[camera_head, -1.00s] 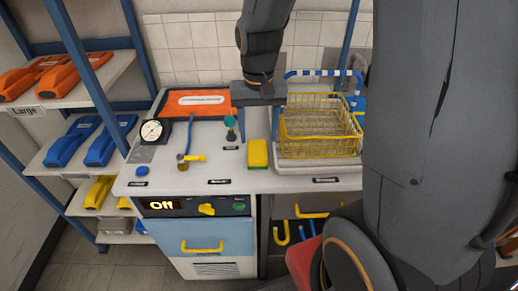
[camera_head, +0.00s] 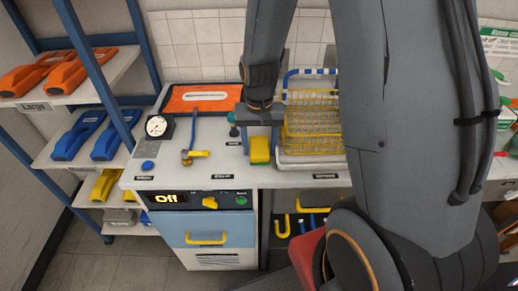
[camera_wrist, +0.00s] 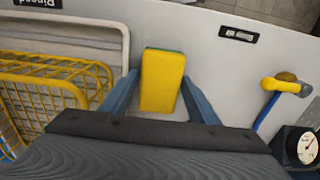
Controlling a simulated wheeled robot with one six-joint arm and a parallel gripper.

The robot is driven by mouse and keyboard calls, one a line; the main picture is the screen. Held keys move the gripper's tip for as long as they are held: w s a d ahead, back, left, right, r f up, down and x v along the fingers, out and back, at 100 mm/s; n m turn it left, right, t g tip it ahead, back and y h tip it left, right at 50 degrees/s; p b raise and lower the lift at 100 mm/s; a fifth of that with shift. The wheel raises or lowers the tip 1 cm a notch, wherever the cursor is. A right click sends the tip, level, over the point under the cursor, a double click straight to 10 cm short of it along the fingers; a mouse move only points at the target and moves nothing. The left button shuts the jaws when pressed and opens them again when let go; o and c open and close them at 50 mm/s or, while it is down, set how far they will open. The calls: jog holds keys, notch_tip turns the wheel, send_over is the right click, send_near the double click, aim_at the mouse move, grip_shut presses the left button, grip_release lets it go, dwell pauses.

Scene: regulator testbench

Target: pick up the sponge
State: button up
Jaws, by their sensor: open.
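The sponge (camera_head: 260,150) is yellow with a green layer and stands on the white bench top, left of the wire basket. In the wrist view the sponge (camera_wrist: 161,80) lies between the two blue-grey fingers of my gripper (camera_wrist: 160,92). The fingers are open, with a gap visible on both sides of the sponge. In the head view my gripper (camera_head: 260,138) is around the sponge from above and behind. Its wrist hides part of the area behind the sponge.
A yellow wire basket (camera_head: 312,122) on a white tray (camera_wrist: 112,35) stands close beside the sponge. A hammer (camera_head: 194,154), a gauge (camera_head: 157,127) and an orange tray (camera_head: 190,97) are on the bench to the left. The bench top in front of the sponge is clear.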

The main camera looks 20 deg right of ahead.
aim_at(259, 146)
jog(key=shift+c, duration=0.5)
jog(key=c, duration=0.7)
jog(key=shift+r, duration=0.1)
jog(key=shift+r+b, duration=0.95)
jog(key=shift+r, duration=4)
